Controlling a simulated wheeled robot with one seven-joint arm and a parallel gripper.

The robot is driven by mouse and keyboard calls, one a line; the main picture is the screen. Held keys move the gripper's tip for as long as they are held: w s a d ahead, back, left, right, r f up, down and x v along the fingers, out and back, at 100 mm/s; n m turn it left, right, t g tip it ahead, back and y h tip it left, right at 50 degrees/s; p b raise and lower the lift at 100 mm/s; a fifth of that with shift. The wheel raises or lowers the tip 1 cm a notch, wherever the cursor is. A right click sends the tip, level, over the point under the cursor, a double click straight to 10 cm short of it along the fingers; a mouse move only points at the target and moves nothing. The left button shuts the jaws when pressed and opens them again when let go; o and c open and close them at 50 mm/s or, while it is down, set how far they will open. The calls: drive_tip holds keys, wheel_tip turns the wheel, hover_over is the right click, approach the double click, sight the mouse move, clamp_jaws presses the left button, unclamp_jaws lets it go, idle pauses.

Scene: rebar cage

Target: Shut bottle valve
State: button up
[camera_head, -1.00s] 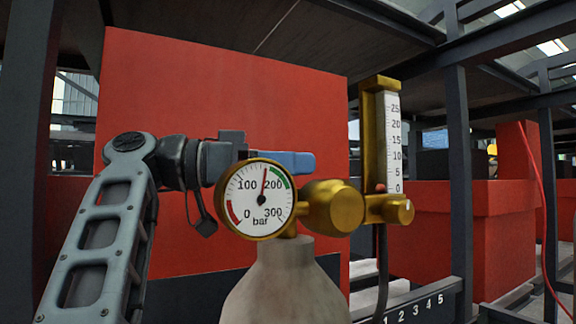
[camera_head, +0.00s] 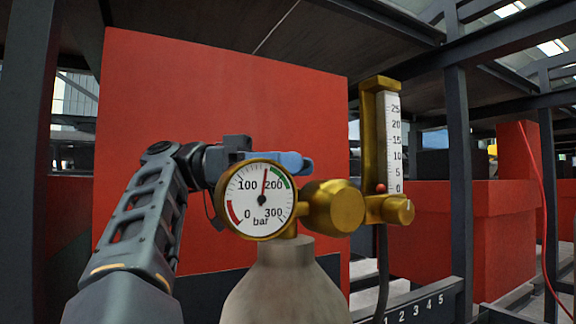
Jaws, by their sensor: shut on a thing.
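The pale grey gas bottle (camera_head: 284,285) stands upright in the lower middle, with a brass regulator (camera_head: 334,207) at its neck. The round pressure gauge (camera_head: 261,200) covers the place behind it, and its needle points a little below 200 bar. The bottle valve itself is hidden behind the gauge and regulator. My gripper (camera_head: 292,161) reaches in from the left behind the gauge. Only its dark body and a blue part at its end show above the gauge rim. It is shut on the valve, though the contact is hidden.
A brass flow meter (camera_head: 368,135) stands upright right of the regulator, its small red ball (camera_head: 381,188) near 0. A large red panel (camera_head: 225,90) is behind my arm. Dark steel posts (camera_head: 460,180) and a red box (camera_head: 470,235) are at the right.

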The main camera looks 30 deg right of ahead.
drive_tip(key=shift+r, duration=0.1)
drive_tip(key=o, duration=1)
drive_tip(key=shift+o, duration=0.2)
